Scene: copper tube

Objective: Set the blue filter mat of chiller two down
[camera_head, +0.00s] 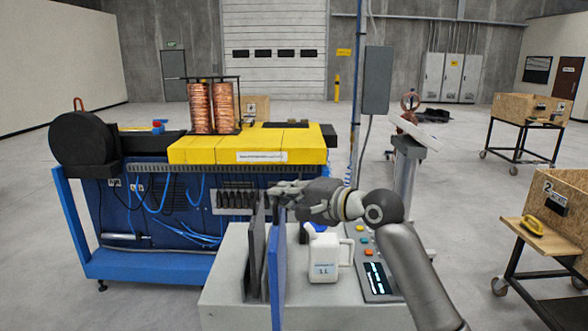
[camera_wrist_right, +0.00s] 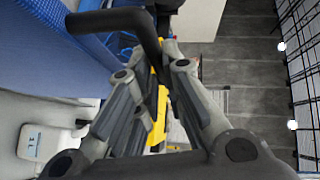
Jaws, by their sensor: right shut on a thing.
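The blue filter mat (camera_head: 277,275) is a thin upright panel at the front of the grey cabinet (camera_head: 225,270), left of a white jug. My right gripper (camera_head: 276,192) is at the mat's top edge. In the right wrist view the mat (camera_wrist_right: 35,55) fills the upper left, and a black bent handle (camera_wrist_right: 105,22) runs from it between the fingers of my right gripper (camera_wrist_right: 160,80), which is shut on it. The mat's lower end is cut off by the frame in the head view. My left gripper is not in view.
A dark grey panel (camera_head: 255,250) stands upright just left of the blue mat. The white jug (camera_head: 325,257) and a button panel (camera_head: 372,262) are to its right. A blue-framed machine (camera_head: 150,262) stands behind. A wooden cart (camera_head: 555,225) is far right.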

